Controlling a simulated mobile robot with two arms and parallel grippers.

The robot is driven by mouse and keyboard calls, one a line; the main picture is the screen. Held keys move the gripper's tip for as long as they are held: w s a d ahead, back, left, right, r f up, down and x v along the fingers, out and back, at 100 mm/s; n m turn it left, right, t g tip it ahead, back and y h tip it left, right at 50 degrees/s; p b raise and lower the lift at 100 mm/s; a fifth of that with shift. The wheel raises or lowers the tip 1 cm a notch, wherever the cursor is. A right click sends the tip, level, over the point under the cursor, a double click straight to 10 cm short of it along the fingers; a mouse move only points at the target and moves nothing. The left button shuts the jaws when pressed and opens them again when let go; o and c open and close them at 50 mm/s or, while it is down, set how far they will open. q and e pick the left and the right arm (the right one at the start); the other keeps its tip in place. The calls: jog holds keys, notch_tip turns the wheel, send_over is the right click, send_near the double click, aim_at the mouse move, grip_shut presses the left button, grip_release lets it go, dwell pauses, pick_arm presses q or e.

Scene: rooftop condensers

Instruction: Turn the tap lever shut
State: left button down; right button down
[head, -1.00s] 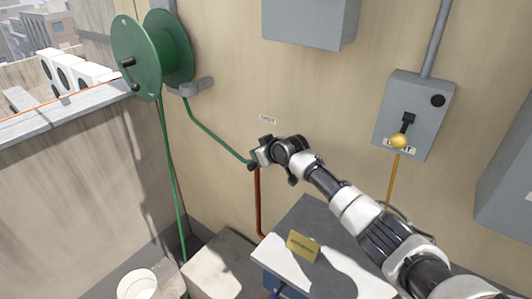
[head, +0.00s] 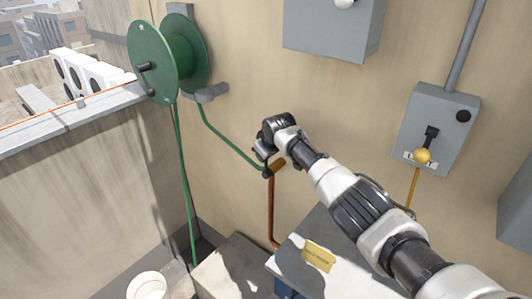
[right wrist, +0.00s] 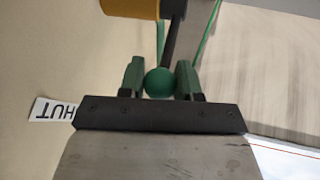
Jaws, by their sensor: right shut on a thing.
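The brass tap (head: 278,164) sits on the wall, where the green hose meets the copper pipe (head: 271,208). In the right wrist view its yellow body (right wrist: 130,8) is at the top edge, with the dark lever (right wrist: 173,42) running down to a round green knob (right wrist: 160,82). My right gripper (right wrist: 160,80) has its two fingers shut on either side of this knob. In the head view, my right gripper (head: 264,152) is just above the tap and hides the lever. The white SHUT label (right wrist: 54,110) shows partly and upside down beside the fingers. My left gripper is not in view.
A green hose reel (head: 160,60) hangs at upper left, its hose (head: 228,142) running to the tap. A grey switch box (head: 440,120) with a yellow-knobbed lever is at right. Below stand a grey-topped unit with a yellow plate (head: 318,257) and a white bucket (head: 147,286).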

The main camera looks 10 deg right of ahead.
jog(key=c, duration=0.8)
grip_release()
jog(key=shift+s+r, duration=0.2)
jog(key=shift+r, duration=0.2)
jog(key=b+v, duration=0.1)
jog(key=v, duration=0.9)
jog(key=shift+f, duration=0.1)
